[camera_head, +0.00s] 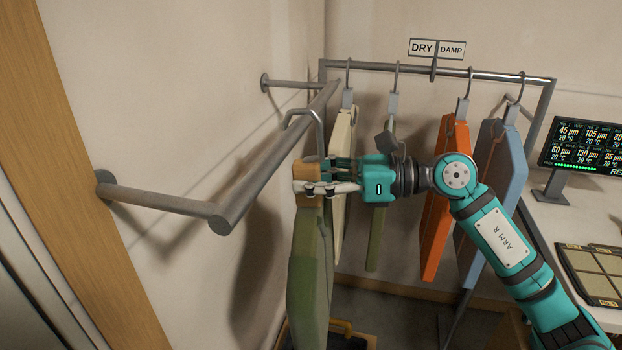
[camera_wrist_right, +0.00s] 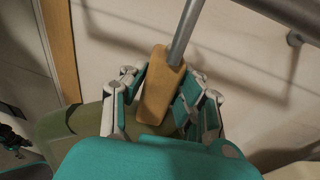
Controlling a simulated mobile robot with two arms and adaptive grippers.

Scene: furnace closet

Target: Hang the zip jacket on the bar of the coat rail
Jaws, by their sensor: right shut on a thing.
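The green zip jacket (camera_head: 310,275) hangs below a tan hanger block (camera_head: 308,172) with a grey hook (camera_head: 303,113). My right gripper (camera_head: 325,180) is shut on that block, which also shows between the fingers in the right wrist view (camera_wrist_right: 160,90). The coat rail's bar (camera_head: 265,165) runs from front left to back right, on wall brackets. The hook's curved top appears over the bar's far half in the head view, its tip pointing left. I cannot tell whether it touches the bar. The jacket hangs roughly upright.
Behind stands a second rack (camera_head: 450,73) with a DRY/DAMP sign (camera_head: 436,48). A cream, a green, an orange (camera_head: 440,205) and a blue garment (camera_head: 495,190) hang there, close behind my right gripper. A counter with a display (camera_head: 585,145) is at right.

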